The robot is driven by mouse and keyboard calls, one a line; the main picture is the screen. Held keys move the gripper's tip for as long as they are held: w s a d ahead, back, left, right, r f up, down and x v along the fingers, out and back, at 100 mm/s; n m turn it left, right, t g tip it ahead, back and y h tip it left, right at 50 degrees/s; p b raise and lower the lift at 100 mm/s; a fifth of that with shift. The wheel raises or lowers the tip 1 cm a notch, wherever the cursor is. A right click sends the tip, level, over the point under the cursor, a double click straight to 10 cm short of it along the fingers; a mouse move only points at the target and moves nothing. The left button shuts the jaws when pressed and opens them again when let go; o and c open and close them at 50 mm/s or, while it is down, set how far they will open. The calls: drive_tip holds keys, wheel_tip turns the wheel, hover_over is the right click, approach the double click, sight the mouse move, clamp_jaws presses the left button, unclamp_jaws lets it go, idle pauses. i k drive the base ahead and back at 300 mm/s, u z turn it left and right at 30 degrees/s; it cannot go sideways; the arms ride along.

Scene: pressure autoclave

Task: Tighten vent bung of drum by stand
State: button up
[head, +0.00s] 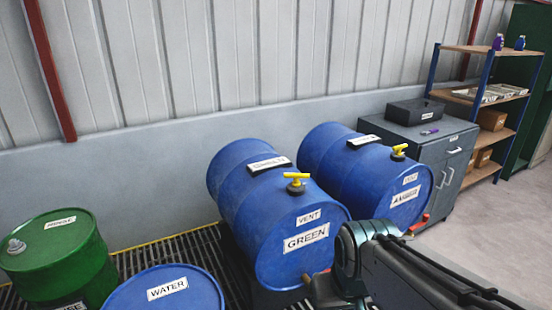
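Two blue drums lie on their sides by the wall. The nearer drum (240,200) is labelled GREEN and VENT and has a vent bung with a yellow T-handle (296,182) on top. The farther drum (335,160) lies beside the grey cabinet and has a similar yellow-handled bung (399,151). I cannot tell how tight either bung is, or which drum is the one by the stand. My arm comes in from the lower right, in front of the drums. My gripper's fingers are not in view.
A green drum (58,257) and a blue WATER drum (165,292) stand upright at lower left. The grey cabinet (440,150) holds a black case (415,111). A red tap lever (417,224) juts out below the farther drum. Shelving (490,92) stands right; floor there is clear.

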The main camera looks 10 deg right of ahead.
sight(296, 184)
drive_tip(key=k, duration=1.15)
drive_tip(key=z, duration=0.5)
drive_tip(key=i, duration=1.5)
drive_tip(key=u, duration=0.85)
